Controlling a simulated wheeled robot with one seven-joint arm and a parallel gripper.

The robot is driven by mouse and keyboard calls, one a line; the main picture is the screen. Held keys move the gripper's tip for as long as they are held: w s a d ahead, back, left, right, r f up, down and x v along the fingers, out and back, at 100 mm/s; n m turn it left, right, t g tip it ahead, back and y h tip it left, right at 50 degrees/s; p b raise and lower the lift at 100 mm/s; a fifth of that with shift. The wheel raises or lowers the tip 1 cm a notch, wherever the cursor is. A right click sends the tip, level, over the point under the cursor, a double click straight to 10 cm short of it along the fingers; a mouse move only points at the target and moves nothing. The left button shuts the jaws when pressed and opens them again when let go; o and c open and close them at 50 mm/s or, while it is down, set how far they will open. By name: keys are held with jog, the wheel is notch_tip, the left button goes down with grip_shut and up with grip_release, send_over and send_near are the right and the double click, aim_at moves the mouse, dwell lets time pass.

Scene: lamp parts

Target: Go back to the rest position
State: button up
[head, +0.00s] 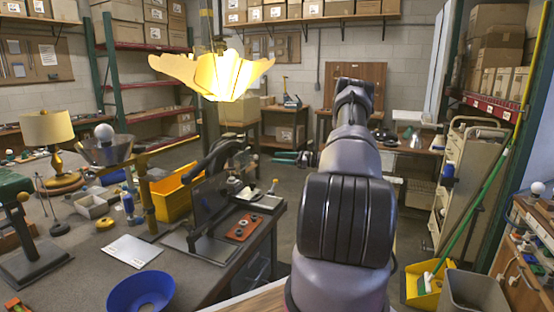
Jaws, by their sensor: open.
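My arm rises from the bottom centre, bends at the top, and its far part is mostly hidden behind the nearer links. My gripper (284,157) shows small and dark just left of the arm, with its two fingers apart and nothing visible between them. It is beyond the workbench's right edge, over the floor, clear of the lamp parts. On the workbench (90,265) are a brass lamp with a beige shade (47,128), a white bulb (104,132) in a metal reflector shade (105,152), and a blue bowl-shaped shade (140,292).
A lit yellow petal-shaped lamp (212,75) hangs above the bench. A yellow bin (172,198) and a red tool plate (243,227) are on the bench. A drawer cabinet (466,175), yellow dustpan (425,285) and grey bin (473,292) stand right. Some floor is open beyond the bench.

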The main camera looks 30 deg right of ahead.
jog(key=shift+a+r, duration=0.1)
jog(key=s+a+r+n+g+h, duration=0.2)
jog(key=s+a+r+n+g, duration=0.3)
jog(key=a+r, duration=0.6)
jog(key=s+a+r+n+g+h, duration=0.25)
jog(key=s+a+r+n, duration=0.35)
jog(key=a+r, duration=0.5)
jog(key=s+a+r+n+t+h, duration=0.1)
jog(key=s+a+r+n+h, duration=0.1)
jog(key=s, duration=0.8)
jog(key=s+a+r+n+t+h, duration=0.1)
jog(key=s+a+r+n+h, duration=0.1)
jog(key=s, duration=0.8)
jog(key=s+a+r+n+t+h, duration=0.1)
jog(key=s+a+r+n+h, duration=0.1)
jog(key=s, duration=0.9)
jog(key=a+n+h, duration=0.1)
jog(key=n, duration=0.1)
jog(key=shift+a+r+n, duration=0.15)
jog(key=shift+a+n, duration=0.05)
jog(key=shift+n, duration=0.2)
